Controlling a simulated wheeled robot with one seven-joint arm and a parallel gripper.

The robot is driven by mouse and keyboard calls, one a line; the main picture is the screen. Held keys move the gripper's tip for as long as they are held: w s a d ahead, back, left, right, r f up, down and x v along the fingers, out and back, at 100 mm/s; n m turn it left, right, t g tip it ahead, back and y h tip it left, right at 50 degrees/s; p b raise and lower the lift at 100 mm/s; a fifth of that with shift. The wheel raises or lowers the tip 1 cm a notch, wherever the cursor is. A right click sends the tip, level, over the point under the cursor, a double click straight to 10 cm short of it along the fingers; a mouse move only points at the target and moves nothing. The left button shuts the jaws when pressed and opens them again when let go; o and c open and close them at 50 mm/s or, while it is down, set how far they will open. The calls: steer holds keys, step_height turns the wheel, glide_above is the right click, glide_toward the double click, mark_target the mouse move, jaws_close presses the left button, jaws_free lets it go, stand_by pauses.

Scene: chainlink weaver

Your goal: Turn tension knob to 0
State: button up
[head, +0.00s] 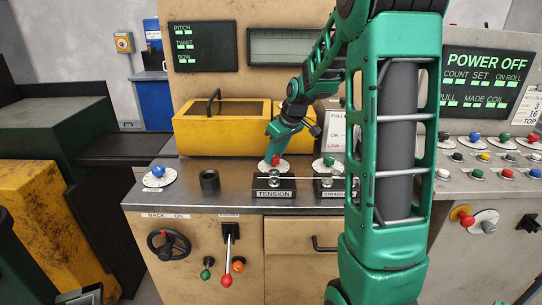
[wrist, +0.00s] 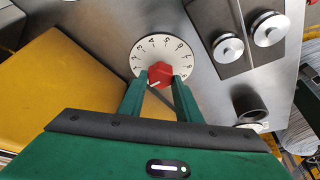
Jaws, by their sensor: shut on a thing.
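The tension knob is red and sits on a round white dial with black numerals. In the wrist view, the knob (wrist: 161,71) lies between the tips of the two green fingers of my gripper (wrist: 159,82), which is shut on it. A pale mark shows on the knob's near left side. The dial (wrist: 158,46) shows beyond the knob; its near part is hidden by the knob and fingers. In the head view, my gripper (head: 274,153) reaches down to the red knob (head: 276,161), behind the TENSION label (head: 274,194) on the steel bench top.
A yellow box (head: 222,130) stands behind and left of the gripper. A thin rod on posts (head: 300,178) runs in front of the dial. Beside it, a green knob (head: 328,161) sits on another dial. A blue knob (head: 158,170) and a black cup (head: 209,181) are left.

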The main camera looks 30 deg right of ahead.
steer(key=o, duration=1.1)
steer(key=shift+c, duration=0.2)
steer(key=a+v, duration=0.1)
steer(key=v, duration=0.9)
steer(key=shift+d+r, duration=0.35)
steer(key=shift+d, duration=0.15)
steer(key=shift+s, duration=0.2)
steer(key=s+a+f+m+g, duration=0.1)
steer(key=s+a+f+m, duration=0.1)
steer(key=s, duration=0.8)
steer(key=s+a+f+m+g, duration=0.2)
steer(key=s+f+m, duration=0.1)
steer(key=s, duration=0.8)
steer(key=s+a+f+m+g, duration=0.1)
steer(key=s+a+f+m, duration=0.1)
steer(key=s, duration=0.9)
steer(key=shift+a+f+m+h, duration=0.4)
steer(key=shift+f+m, duration=0.2)
steer(key=shift+m, duration=0.3)
